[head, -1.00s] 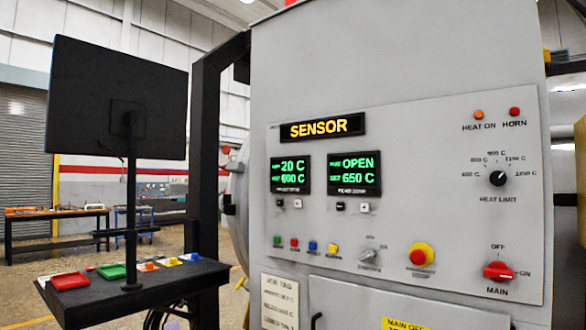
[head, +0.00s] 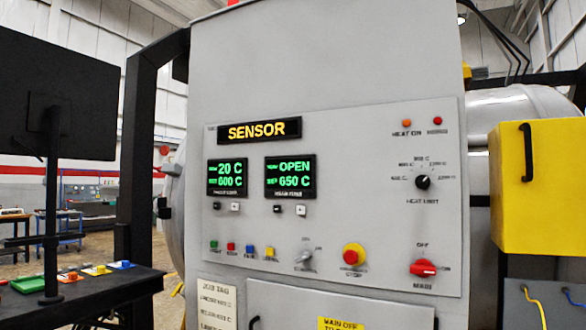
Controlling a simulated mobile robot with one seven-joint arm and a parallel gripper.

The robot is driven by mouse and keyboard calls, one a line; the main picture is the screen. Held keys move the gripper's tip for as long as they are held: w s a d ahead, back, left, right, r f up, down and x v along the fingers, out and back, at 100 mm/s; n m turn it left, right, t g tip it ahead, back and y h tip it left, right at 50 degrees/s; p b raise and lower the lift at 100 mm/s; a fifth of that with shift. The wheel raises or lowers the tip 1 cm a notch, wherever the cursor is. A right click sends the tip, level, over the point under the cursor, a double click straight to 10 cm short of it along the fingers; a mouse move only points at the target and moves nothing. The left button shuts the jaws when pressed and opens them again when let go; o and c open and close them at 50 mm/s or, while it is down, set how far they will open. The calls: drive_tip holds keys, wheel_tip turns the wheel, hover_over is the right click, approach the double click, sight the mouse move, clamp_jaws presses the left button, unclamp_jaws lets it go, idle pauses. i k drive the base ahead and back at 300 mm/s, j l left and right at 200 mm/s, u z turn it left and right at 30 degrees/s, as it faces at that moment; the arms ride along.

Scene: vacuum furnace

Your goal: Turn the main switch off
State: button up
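The main switch is a red rotary knob (head: 423,268) at the lower right of the grey control panel (head: 380,230). "OFF" is printed above it, "ON" to its right and "MAIN" below it. The knob lies sideways, with its pale mark toward the ON side. My gripper is not in view.
A yellow and red stop button (head: 354,254) sits left of the switch, with a small selector (head: 304,257) further left. The heat limit knob (head: 423,182) is above. A yellow box (head: 540,190) with a black handle stands at the right. A black stand (head: 85,295) is at the left.

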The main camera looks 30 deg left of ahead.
sight(423, 267)
drive_tip(key=i+j, duration=0.2)
drive_tip(key=i, duration=0.2)
drive_tip(key=i+j, duration=0.15)
drive_tip(key=i, duration=0.25)
